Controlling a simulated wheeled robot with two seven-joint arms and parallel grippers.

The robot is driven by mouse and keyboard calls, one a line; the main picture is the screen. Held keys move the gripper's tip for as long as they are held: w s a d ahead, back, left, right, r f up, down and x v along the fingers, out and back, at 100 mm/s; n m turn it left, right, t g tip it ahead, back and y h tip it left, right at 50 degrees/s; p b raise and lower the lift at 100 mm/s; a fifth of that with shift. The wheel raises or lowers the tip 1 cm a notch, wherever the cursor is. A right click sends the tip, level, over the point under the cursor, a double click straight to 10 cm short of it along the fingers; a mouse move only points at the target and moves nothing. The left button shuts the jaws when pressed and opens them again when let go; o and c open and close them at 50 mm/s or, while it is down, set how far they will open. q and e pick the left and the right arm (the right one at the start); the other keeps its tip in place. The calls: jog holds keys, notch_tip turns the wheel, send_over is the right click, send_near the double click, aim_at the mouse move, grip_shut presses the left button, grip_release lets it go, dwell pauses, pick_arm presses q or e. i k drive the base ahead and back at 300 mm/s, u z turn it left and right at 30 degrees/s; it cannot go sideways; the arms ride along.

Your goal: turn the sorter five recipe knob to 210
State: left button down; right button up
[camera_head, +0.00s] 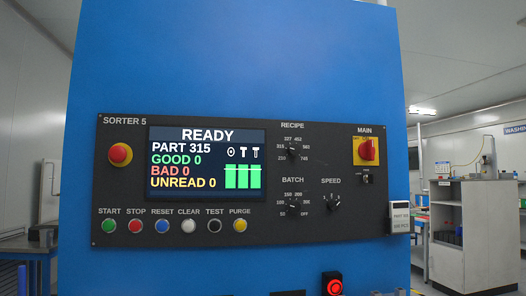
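The black control panel (300,222) of the blue sorter is labelled SORTER 5. The small black recipe knob (292,149) sits under the word RECIPE, right of the screen. Numbers ring it, among them 210 at its lower left and 315 at its left. Its pointer is too small to read surely. The screen (207,163) reads READY, PART 315, GOOD 0, BAD 0, UNREAD 0. Neither of my grippers is in view.
Below the recipe knob are the batch knob (292,204) and speed knob (332,202). A red main switch (368,150) on yellow is at the right. A red stop button (120,154) is at the left. Several coloured buttons line the bottom. A grey tag (400,217) hangs at the right edge.

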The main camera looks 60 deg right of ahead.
aim_at(294, 150)
jog(key=k, duration=0.45)
jog(key=z, duration=1.1)
